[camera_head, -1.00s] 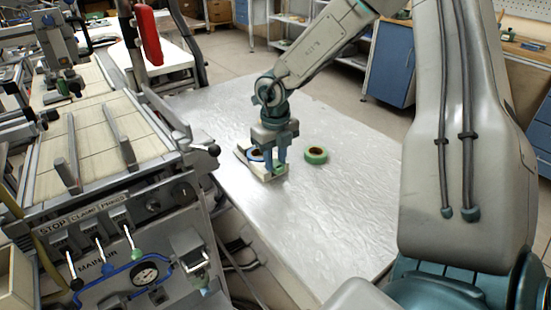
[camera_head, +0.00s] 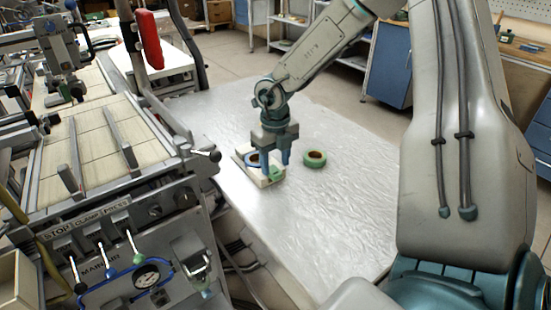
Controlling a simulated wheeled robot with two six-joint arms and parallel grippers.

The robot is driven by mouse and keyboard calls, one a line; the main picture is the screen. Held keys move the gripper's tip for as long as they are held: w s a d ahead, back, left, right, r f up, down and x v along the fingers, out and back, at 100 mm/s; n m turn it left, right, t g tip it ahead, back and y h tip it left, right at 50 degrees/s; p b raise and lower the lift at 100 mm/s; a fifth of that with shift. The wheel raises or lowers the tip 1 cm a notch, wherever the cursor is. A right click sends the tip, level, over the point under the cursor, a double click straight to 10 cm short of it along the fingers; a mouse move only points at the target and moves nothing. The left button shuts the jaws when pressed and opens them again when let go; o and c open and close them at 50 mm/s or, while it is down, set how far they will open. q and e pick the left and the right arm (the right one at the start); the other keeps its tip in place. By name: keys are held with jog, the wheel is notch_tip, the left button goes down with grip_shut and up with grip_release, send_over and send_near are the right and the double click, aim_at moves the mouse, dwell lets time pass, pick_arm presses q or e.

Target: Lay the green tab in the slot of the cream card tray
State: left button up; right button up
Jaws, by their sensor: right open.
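The cream card tray (camera_head: 241,155) lies on the silver table, partly hidden behind my right gripper. A small green tab (camera_head: 275,178) shows at the tray's near right end, just below the fingers. It appears to lie on the tray; whether it is fully down in the slot is too small to tell. My right gripper (camera_head: 275,170) is open and points down over the tray's right part, its fingers apart. My left gripper is not in view.
A blue ring (camera_head: 252,160) sits at the tray, partly hidden by a finger. A green tape reel (camera_head: 315,158) lies just right of the tray. The silver table (camera_head: 330,220) is clear in front and right. A machine with levers (camera_head: 120,245) borders it on the left.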

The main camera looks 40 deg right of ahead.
aim_at(275, 168)
jog(key=shift+w+r, duration=0.1)
jog(key=shift+r, duration=0.5)
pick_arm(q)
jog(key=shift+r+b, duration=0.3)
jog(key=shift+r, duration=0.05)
pick_arm(e)
notch_tip(275, 168, up, 11)
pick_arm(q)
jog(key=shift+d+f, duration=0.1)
pick_arm(e)
jog(key=shift+r, duration=0.15)
